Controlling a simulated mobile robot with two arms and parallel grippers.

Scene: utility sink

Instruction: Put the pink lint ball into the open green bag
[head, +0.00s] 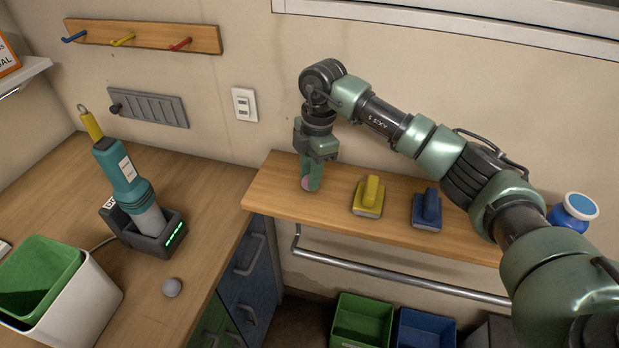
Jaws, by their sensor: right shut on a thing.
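My right gripper (310,182) points down over the left end of the wooden shelf and is shut on the pink lint ball (306,184). The ball shows only in part between the fingers, close to the shelf top; I cannot tell whether it touches the shelf. The open green bag (38,270) lines a white bin (85,303) at the lower left, on the wooden counter. My left gripper is not in view.
A grey ball (171,287) and a teal handheld device in its dock (150,235) are on the counter (205,210). On the shelf (270,195) sit a yellow-handled block (368,197), a blue-handled block (427,209) and a blue jar (573,212). Green and blue bins (362,322) stand below.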

